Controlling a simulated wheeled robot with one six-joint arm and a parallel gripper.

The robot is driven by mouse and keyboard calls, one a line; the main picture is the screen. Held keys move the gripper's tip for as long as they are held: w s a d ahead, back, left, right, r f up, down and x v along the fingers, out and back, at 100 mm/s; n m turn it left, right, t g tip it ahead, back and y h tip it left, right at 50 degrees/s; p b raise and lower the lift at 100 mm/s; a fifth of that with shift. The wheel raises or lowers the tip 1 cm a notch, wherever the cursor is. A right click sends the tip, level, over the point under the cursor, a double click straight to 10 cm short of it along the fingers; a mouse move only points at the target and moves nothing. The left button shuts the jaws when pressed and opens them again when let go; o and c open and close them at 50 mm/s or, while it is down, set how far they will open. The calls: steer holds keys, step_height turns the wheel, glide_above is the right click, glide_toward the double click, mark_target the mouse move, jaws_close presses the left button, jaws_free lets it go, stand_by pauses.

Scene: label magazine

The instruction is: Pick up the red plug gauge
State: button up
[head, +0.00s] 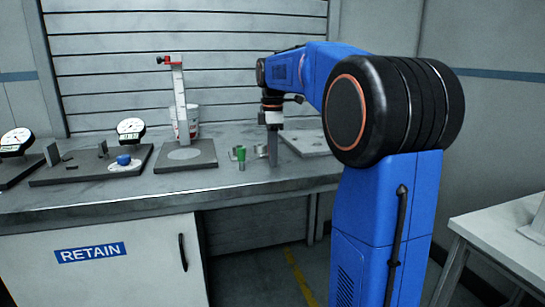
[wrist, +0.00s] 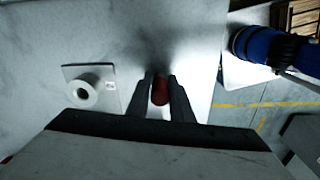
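The red plug gauge (wrist: 160,91) shows in the wrist view as a short red cylinder between the two fingers of my gripper (wrist: 161,80). The fingers stand on its left and right sides. I cannot tell whether they touch it or leave a small gap. In the head view my gripper (head: 272,152) points straight down, with its fingertips low over the bench near its front edge. The red gauge cannot be made out in the head view.
A grey plate (head: 306,143) lies to the right. A tall stand (head: 181,105) and dial gauges (head: 131,126) are further left. A square plate with a white ring (wrist: 84,95) shows in the wrist view.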

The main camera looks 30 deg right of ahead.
jaws_close()
